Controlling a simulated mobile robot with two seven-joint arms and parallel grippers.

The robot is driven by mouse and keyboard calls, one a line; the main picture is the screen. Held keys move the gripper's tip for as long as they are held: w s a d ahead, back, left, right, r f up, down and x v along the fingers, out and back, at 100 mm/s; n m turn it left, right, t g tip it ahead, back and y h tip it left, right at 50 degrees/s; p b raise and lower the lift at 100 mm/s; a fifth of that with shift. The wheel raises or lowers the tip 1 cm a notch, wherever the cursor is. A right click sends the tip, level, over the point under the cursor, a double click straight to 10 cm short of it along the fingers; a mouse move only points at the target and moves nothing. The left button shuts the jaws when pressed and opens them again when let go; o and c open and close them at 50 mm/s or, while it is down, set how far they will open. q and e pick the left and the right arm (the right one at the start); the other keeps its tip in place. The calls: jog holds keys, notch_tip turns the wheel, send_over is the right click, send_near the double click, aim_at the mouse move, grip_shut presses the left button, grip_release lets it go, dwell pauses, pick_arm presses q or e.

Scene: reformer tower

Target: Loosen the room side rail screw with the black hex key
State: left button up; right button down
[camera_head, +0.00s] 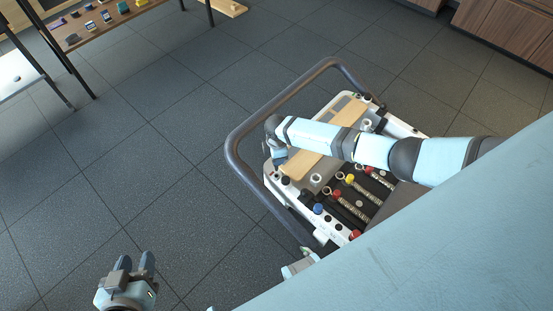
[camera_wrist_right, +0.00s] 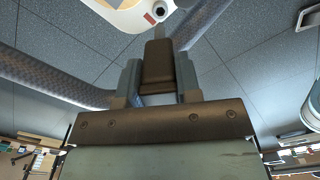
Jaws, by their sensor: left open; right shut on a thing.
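My right gripper (camera_wrist_right: 160,88) is shut on a dark block-like piece (camera_wrist_right: 157,65), which looks like the black hex key's handle. A thin shank seems to stick out beyond it. Just past it, at the top of the right wrist view, a white end piece (camera_wrist_right: 128,14) carries a round dark-centred fitting (camera_wrist_right: 159,10). This may be the rail screw; I cannot tell whether the key touches it. In the head view my right gripper (camera_head: 279,158) is over the left end of the white frame (camera_head: 270,176). My left gripper (camera_head: 136,264) is open and empty above the floor.
A grey tubular handle bar (camera_head: 232,146) curves around the frame's end. A wooden board (camera_head: 297,185) lies across the frame, beside springs with red, yellow and blue ends (camera_head: 353,205). A table with small items (camera_head: 100,20) stands at the upper left. The tiled floor at left is clear.

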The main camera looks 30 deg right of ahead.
jog(key=shift+r, duration=0.65)
pick_arm(q)
jog(key=shift+r, duration=0.6)
pick_arm(e)
jog(key=shift+f, duration=0.1)
jog(key=m+p, duration=0.3)
jog(key=m, duration=0.1)
jog(key=shift+s+a+r, duration=0.1)
jog(key=shift+r, duration=0.15)
jog(key=shift+m+p, duration=0.45)
jog(key=shift+m, duration=0.15)
jog(key=shift+f+m, duration=0.15)
jog(key=shift+m, duration=0.25)
pick_arm(q)
notch_tip(320, 180, up, 3)
jog(key=shift+r, duration=0.2)
pick_arm(e)
jog(key=shift+f, duration=0.1)
